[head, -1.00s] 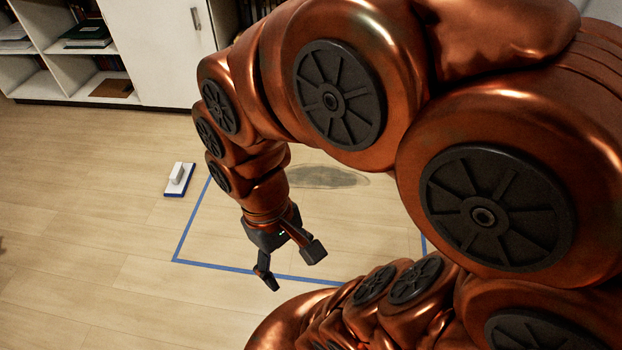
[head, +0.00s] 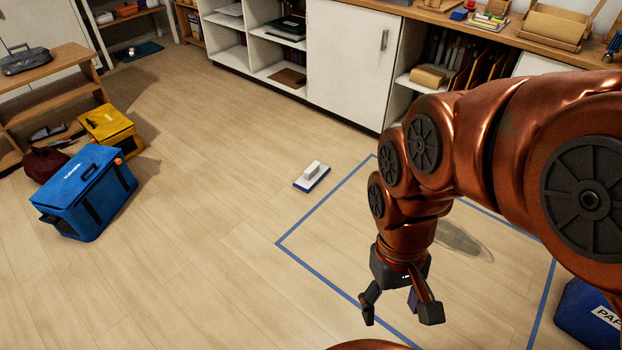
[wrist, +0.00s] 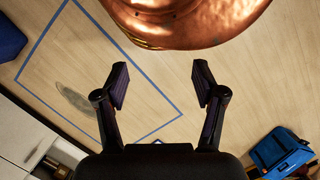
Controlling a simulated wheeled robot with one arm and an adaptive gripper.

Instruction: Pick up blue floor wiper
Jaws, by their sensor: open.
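The blue floor wiper (head: 311,177) lies on the wooden floor in the head view. It has a flat blue base with a white upper part and a pale block-like handle on top. It sits just outside the blue taped outline, near its left corner. My gripper (head: 401,316) is open and empty, above the near part of the taped area, to the right of the wiper and nearer to me. In the wrist view my gripper (wrist: 161,88) has its two dark fingers spread with only floor and tape between them.
A blue box (head: 88,192) and a yellow box (head: 108,131) stand at the left by a wooden shelf (head: 55,92). White cabinets (head: 345,55) line the back. A dark stain (wrist: 75,99) lies inside the tape. A blue bin (head: 590,315) is at right. Floor around the wiper is clear.

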